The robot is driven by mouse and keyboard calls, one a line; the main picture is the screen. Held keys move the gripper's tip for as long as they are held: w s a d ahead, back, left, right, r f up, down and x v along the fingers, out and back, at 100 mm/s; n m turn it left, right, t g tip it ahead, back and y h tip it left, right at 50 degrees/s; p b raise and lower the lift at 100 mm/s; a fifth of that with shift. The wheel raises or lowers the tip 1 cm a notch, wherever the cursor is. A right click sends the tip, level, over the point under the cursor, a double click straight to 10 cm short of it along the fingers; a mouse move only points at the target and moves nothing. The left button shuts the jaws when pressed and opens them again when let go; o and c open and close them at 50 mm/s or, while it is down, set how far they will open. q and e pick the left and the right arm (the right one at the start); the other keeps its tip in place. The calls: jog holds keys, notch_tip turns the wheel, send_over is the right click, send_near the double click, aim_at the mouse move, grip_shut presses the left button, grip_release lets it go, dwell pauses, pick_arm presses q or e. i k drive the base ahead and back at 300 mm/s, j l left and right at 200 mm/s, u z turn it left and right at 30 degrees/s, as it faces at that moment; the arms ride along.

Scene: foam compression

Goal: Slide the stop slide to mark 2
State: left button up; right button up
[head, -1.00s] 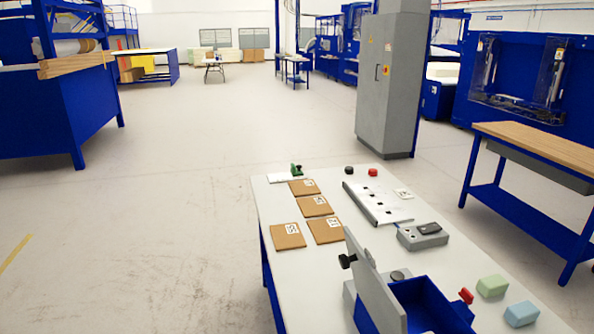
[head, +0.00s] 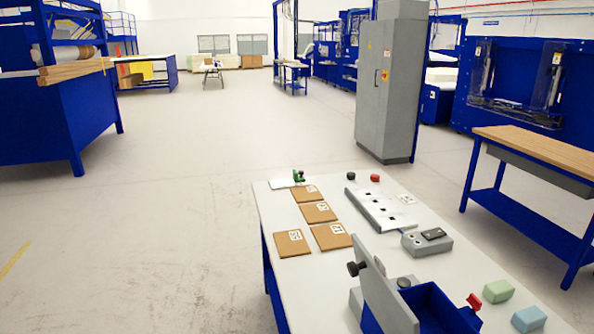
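No gripper of mine is in view. The white worktable (head: 340,290) stands in front of me. A grey upright plate with a black knob (head: 353,269) stands beside a blue open box (head: 431,309) at the near edge. A grey rail plate (head: 380,209) with several small dark spots lies farther back. A small green part (head: 299,176) stands on a white strip (head: 280,184) at the far left corner. I cannot tell which part is the stop slide, and no mark numbers are readable.
Several brown labelled pads (head: 319,212) lie on the left. A grey switch box (head: 427,242), a red-handled part (head: 474,301), a green block (head: 498,291) and a blue block (head: 528,319) are on the right. A wood-topped bench (head: 540,157) stands farther right. Floor left of the table is clear.

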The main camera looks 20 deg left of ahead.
aim_at(299, 178)
jog(key=j+z, duration=0.2)
jog(key=j, duration=1.25)
jog(key=i+j, duration=0.15)
jog(key=j, duration=0.15)
jog(key=i+j+z, duration=0.15)
jog(key=j, duration=0.2)
jog(key=i+j, duration=0.2)
jog(key=i+j+z, duration=0.15)
jog(key=j, duration=0.3)
jog(key=i+j, duration=0.15)
jog(key=j, duration=0.2)
jog(key=i+j+z, duration=0.2)
jog(key=i+j, duration=0.35)
jog(key=i+j+z, duration=0.2)
jog(key=i+j, duration=0.3)
jog(key=j, duration=0.25)
